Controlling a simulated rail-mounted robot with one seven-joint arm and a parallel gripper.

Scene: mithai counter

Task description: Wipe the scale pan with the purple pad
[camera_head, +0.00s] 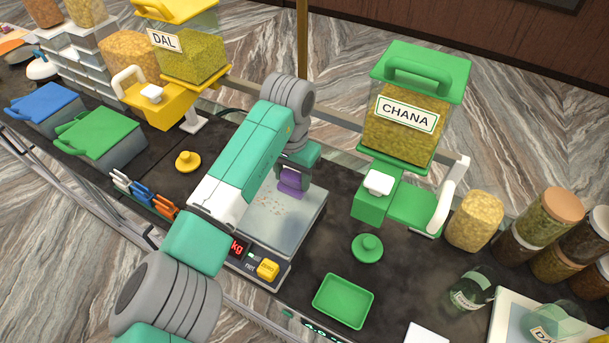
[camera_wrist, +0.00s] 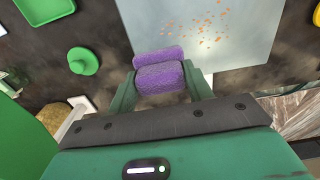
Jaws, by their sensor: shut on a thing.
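The purple pad (camera_head: 291,182) is held between the fingers of my gripper (camera_head: 292,172). In the wrist view the pad (camera_wrist: 160,76) shows clearly between the two green fingers (camera_wrist: 160,92), which are shut on it. The pad is over the back edge part of the scale pan (camera_head: 275,222); I cannot tell whether it touches the surface. The pan also shows in the wrist view (camera_wrist: 245,55), pale grey. Orange-brown crumbs (camera_wrist: 205,27) lie scattered on it, away from the pad. My arm hides part of the pan in the head view.
A green CHANA dispenser (camera_head: 407,120) stands right of the scale, a yellow DAL dispenser (camera_head: 170,90) to the left. A green knobbed lid (camera_head: 367,248) and a green tray (camera_head: 343,301) lie right of the scale. A yellow lid (camera_head: 187,161) and coloured clips (camera_head: 141,192) lie left.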

